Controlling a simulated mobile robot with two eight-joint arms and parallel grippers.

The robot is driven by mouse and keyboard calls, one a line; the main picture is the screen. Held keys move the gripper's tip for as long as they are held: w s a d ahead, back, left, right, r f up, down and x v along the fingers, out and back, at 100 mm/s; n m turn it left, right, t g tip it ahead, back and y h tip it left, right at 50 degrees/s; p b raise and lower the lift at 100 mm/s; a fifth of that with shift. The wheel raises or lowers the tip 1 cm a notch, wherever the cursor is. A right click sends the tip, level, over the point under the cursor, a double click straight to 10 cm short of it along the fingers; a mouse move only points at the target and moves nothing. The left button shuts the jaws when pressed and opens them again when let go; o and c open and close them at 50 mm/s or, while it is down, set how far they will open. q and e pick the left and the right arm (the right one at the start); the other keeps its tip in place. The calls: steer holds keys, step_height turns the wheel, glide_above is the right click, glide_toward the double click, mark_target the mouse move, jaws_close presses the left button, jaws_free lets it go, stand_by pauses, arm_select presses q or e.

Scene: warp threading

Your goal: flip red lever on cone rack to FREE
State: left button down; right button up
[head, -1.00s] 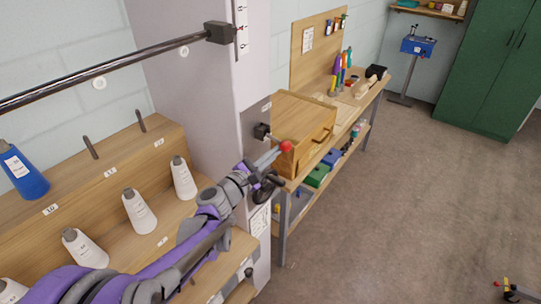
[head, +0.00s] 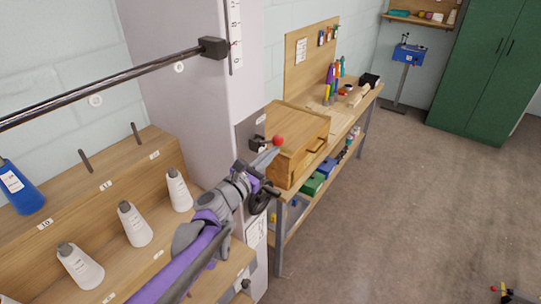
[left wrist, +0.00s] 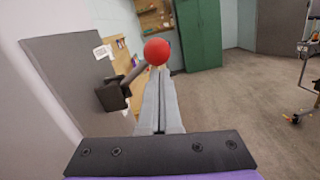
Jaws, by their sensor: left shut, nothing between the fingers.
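The red ball (head: 278,140) is the end of the lever on the cone rack's grey post. Its dark bracket (head: 257,143) sits on the post's face. In the left wrist view the red ball (left wrist: 157,51) stands up and to the right of the bracket (left wrist: 112,95), joined by a grey rod. My left gripper (head: 270,156) is shut and empty, with its fingertips just under the ball. In the left wrist view the closed fingers (left wrist: 158,80) point at the ball's underside; I cannot tell if they touch it. My right gripper is out of view.
The cone rack's wooden shelves (head: 60,215) hold white cones (head: 135,223) and a blue cone (head: 20,187) on the left. A wooden cabinet (head: 295,130) stands on a workbench behind the lever. Open floor (head: 420,220) lies to the right.

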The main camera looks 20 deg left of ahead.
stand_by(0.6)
arm_select(q)
steer(key=s+a+f+b, duration=0.1)
steer(key=s+a+f, duration=0.1)
steer(key=s, duration=0.3)
steer(key=s+a+f+b, duration=0.2)
steer(key=s, duration=0.3)
steer(key=shift+f, duration=0.35)
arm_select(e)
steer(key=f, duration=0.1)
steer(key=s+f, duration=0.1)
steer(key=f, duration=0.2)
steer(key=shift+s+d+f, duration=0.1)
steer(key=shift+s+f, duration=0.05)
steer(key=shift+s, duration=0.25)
arm_select(q)
steer(key=shift+d, duration=0.1)
